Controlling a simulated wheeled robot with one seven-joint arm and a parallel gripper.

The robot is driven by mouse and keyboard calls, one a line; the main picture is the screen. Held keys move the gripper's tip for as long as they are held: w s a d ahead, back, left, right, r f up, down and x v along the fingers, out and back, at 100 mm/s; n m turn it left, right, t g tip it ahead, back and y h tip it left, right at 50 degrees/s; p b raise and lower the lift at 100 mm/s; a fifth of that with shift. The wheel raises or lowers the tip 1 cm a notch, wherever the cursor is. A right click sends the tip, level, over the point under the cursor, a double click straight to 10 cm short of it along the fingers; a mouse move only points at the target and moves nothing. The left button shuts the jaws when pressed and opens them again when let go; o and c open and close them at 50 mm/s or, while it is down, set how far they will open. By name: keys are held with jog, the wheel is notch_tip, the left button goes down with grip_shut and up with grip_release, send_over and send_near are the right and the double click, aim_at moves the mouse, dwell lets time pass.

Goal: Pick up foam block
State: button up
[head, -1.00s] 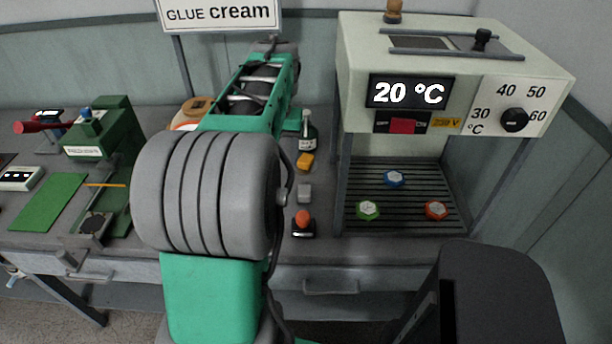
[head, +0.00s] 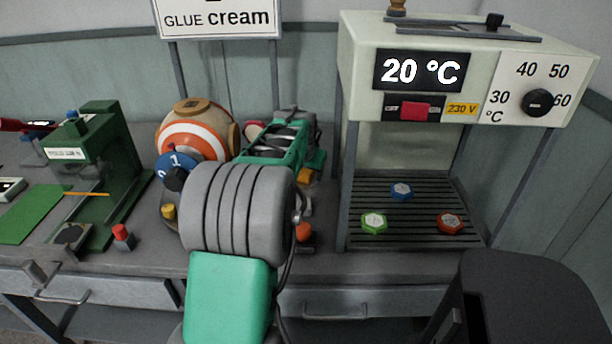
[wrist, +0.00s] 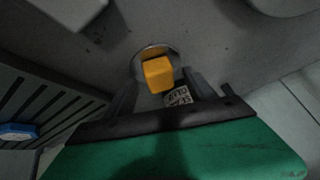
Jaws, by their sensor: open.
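The yellow-orange block (wrist: 158,74), which I take as the foam block, shows in the wrist view ahead of my gripper, in line with the gap between its fingers. My gripper (wrist: 160,78) is open, and I cannot tell whether a finger touches the block. In the head view the block (head: 305,176) is partly covered by my arm, and my fingers are hard to make out there. A small label with dark print (wrist: 178,96) lies between the fingers in the wrist view.
The heater stand (head: 405,235) with blue, green and red hexagonal pieces is to the right. A round orange-and-white device (head: 190,135) and a green press (head: 95,150) are to the left.

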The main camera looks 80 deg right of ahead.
grip_shut()
dwell(0.7)
